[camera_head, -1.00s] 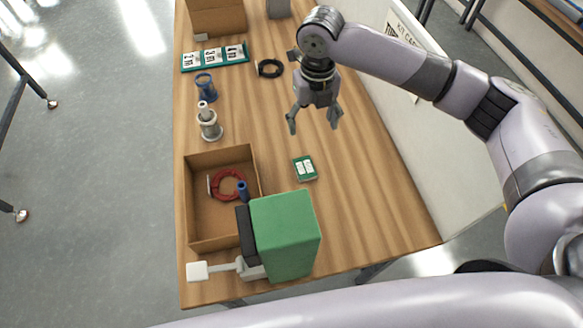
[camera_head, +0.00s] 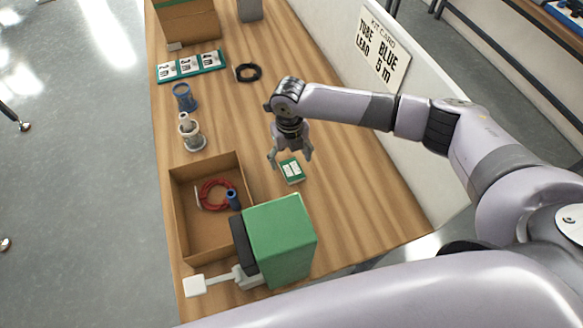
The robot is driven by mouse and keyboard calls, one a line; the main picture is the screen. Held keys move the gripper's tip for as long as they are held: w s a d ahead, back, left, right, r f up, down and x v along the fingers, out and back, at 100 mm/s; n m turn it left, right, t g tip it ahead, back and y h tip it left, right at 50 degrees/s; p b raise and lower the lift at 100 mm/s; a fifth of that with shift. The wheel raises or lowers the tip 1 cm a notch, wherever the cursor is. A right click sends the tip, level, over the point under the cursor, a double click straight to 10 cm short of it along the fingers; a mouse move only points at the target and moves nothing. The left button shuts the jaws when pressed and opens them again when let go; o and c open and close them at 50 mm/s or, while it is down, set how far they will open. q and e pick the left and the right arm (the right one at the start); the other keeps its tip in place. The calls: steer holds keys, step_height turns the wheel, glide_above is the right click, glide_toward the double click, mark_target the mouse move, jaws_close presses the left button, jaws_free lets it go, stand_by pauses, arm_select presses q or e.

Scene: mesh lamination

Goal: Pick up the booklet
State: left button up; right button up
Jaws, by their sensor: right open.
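The booklet (camera_head: 292,171) is small and green with white panels. It lies flat on the wooden table (camera_head: 350,210), right of the open cardboard box. My right gripper (camera_head: 291,158) is open, pointing down, with its two fingers on either side of the booklet's far part as seen from the head. I cannot tell how high the fingertips are above the table. The booklet's far edge is close to the gripper and may be partly hidden. My left gripper is not in view.
An open cardboard box (camera_head: 187,247) holds a red coil (camera_head: 207,203) and a blue part (camera_head: 232,198). A green block-shaped machine (camera_head: 280,240) stands in front. A white spool (camera_head: 191,138), blue spool (camera_head: 185,98), black coil (camera_head: 248,73) and card strip (camera_head: 191,67) lie farther back. A kit card (camera_head: 382,47) is on the side panel.

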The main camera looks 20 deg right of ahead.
mark_target(292, 169)
steer(key=shift+d+f, duration=0.1)
steer(key=shift+f, duration=0.15)
steer(key=f+p, duration=0.1)
steer(key=f, duration=0.1)
steer(key=f+p, duration=0.1)
steer(key=shift+s+d+f, duration=0.15)
steer(key=shift+d+f, duration=0.05)
steer(key=shift+f, duration=0.7)
steer(key=shift+c, duration=0.6)
steer(key=c, duration=1.1)
steer(key=shift+r, duration=0.15)
steer(key=shift+c, duration=0.2)
